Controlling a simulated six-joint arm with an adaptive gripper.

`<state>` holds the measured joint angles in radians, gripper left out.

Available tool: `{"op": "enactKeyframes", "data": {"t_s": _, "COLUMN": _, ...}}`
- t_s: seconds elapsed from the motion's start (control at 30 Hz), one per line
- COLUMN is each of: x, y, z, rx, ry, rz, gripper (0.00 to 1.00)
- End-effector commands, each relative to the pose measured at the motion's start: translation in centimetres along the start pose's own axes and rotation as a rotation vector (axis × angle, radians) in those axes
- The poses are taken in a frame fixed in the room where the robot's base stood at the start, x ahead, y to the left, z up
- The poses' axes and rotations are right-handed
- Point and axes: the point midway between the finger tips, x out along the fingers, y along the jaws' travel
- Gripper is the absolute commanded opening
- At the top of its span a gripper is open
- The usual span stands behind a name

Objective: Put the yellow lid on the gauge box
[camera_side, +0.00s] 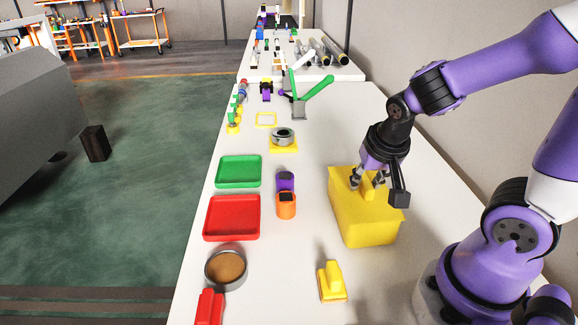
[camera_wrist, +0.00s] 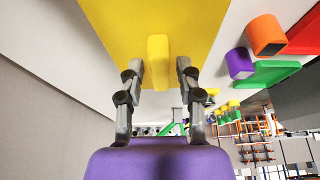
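A large yellow box-shaped piece (camera_side: 365,222) with a raised handle on top stands on the white table at the right. I take it for the yellow lid; it also shows in the wrist view (camera_wrist: 200,25). My gripper (camera_side: 367,184) is above it, pointing down. In the wrist view my gripper (camera_wrist: 159,68) is open, with a finger on each side of the handle (camera_wrist: 158,50) and a gap at both sides. A round grey gauge (camera_side: 283,135) sits on a yellow base further back, perhaps the gauge box. Whether anything is under the large yellow piece is hidden.
A small yellow handled piece (camera_side: 331,283) lies at the front. Purple (camera_side: 285,180) and orange (camera_side: 286,206) blocks, green (camera_side: 239,183) and red (camera_side: 208,218) trays, and a round brown-filled dish (camera_side: 226,268) stand to the left. A green-armed grey stand (camera_side: 299,108) is further back.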

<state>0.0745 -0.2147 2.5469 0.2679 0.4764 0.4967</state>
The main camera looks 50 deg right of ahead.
Motion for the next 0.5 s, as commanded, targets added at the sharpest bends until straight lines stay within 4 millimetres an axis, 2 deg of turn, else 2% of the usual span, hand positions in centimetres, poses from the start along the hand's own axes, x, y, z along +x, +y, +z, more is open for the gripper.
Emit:
{"op": "enactKeyframes", "data": {"t_s": 0.37, "x": -0.1, "y": 0.0, "z": 0.0, "rx": 0.0, "ry": 0.0, "rz": 0.0, "gripper": 0.55}}
{"op": "enactKeyframes", "data": {"t_s": 0.5, "x": -1.3, "y": -0.1, "z": -0.1, "rx": -0.003, "ry": 0.005, "rz": -0.004, "gripper": 0.55}}
